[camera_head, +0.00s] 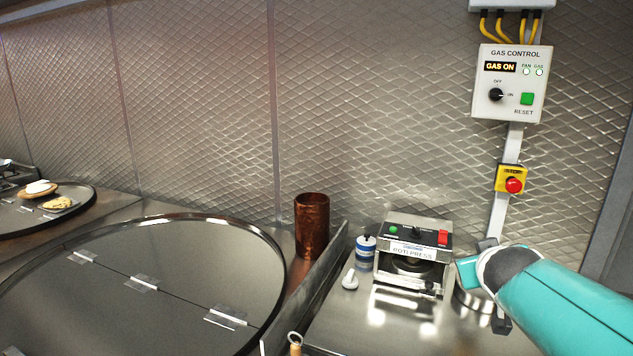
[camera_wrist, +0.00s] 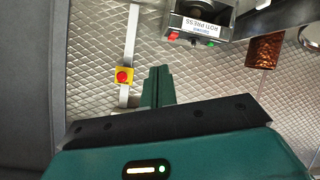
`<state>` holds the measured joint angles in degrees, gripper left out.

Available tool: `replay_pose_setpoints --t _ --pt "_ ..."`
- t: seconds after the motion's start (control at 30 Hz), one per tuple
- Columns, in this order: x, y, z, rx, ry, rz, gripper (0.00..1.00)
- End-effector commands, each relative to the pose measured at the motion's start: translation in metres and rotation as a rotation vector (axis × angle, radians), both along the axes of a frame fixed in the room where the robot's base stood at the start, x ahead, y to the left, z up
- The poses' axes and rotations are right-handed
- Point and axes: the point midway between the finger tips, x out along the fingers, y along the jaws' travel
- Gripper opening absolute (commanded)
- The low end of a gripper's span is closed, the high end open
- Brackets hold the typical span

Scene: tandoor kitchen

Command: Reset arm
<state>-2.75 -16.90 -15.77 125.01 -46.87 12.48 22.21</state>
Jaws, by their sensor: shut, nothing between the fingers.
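My arm (camera_head: 565,305) reaches in from the lower right of the head view, in front of the counter to the right of the roti press (camera_head: 412,255). My gripper (camera_wrist: 158,72) shows in the wrist view with its green fingers together and nothing between them.
The gas control box (camera_head: 511,83) reads GAS ON, with a red emergency button (camera_head: 513,185) below. A copper cup (camera_head: 312,225), a blue-and-white container (camera_head: 366,251) and a metal divider (camera_head: 318,285) stand left of the press. A large round lid (camera_head: 150,290) lies further left.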

Motion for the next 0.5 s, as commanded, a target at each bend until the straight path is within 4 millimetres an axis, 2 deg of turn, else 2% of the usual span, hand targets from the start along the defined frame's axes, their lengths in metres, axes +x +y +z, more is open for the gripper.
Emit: replay_pose_setpoints --t 0.03,0.17,0.3,0.4,0.5 --pt "-0.025 0.013 -0.005 0.048 0.036 -0.025 0.0" --pt "-0.087 0.053 -0.034 0.171 0.183 -0.055 0.0" --pt "-0.154 0.105 -0.068 0.29 0.357 -0.024 0.0" --pt "-0.188 0.133 -0.085 0.348 0.451 0.013 0.0" --pt "-0.208 0.149 -0.094 0.381 0.506 0.039 0.0"
